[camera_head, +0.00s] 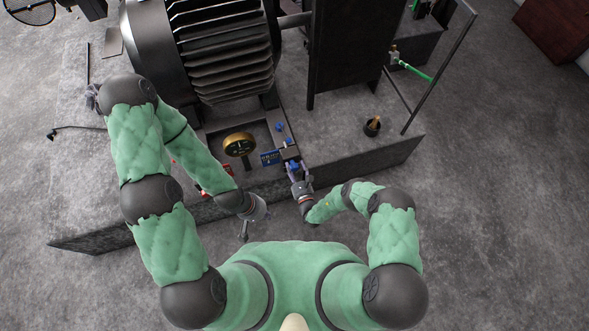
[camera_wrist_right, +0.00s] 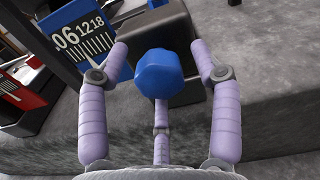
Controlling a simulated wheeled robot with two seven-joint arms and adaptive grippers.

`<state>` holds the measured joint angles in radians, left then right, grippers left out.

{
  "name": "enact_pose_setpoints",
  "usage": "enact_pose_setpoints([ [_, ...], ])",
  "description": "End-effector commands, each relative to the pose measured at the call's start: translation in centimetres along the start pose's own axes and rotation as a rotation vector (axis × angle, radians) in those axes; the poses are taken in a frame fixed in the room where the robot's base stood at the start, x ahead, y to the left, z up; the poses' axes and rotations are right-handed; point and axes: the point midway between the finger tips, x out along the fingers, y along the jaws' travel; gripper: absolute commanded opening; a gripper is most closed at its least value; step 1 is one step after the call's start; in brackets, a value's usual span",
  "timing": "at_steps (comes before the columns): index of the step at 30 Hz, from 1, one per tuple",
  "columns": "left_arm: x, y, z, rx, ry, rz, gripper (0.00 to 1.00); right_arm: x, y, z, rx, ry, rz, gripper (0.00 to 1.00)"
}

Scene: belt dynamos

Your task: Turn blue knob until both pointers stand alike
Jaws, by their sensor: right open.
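The blue knob (camera_wrist_right: 158,74) sits at the front of a dark block (camera_wrist_right: 150,30) in the right wrist view; it also shows small in the head view (camera_head: 294,165). My right gripper (camera_head: 294,172) is open, with its fingers on either side of the knob. I cannot tell whether they touch it. A blue scale plate (camera_wrist_right: 84,36) with white numbers and tick marks stands left of the knob. A round brass-rimmed dial (camera_head: 239,144) stands further left. The pointers are too small to read. My left gripper (camera_head: 254,222) hangs in front of the bench edge, its fingers unclear.
A large ribbed dark machine (camera_head: 222,45) fills the bench's back. Red items (camera_wrist_right: 22,90) lie left of the scale plate. Another small blue part (camera_head: 281,127) is behind the knob. A dark pot (camera_head: 372,126) stands to the right on bare bench.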

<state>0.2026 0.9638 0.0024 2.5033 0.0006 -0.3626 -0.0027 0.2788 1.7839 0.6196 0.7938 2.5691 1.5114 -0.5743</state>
Motion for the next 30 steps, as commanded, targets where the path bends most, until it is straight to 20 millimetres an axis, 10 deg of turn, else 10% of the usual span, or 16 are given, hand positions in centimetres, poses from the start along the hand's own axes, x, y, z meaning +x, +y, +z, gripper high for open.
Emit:
enact_pose_setpoints([
  [4,0.0,0.0,0.0,0.000,0.000,0.000,0.00,0.0,0.0,0.0,0.000,0.000,0.000,0.62],
  [10,0.0,0.0,0.0,0.000,0.000,0.000,0.00,0.0,0.0,0.0,0.000,0.000,0.000,0.09],
  [30,1.2,-0.4,-0.1,0.000,0.000,0.000,0.00,0.0,-0.1,-0.2,0.226,0.001,-0.001,0.09],
])
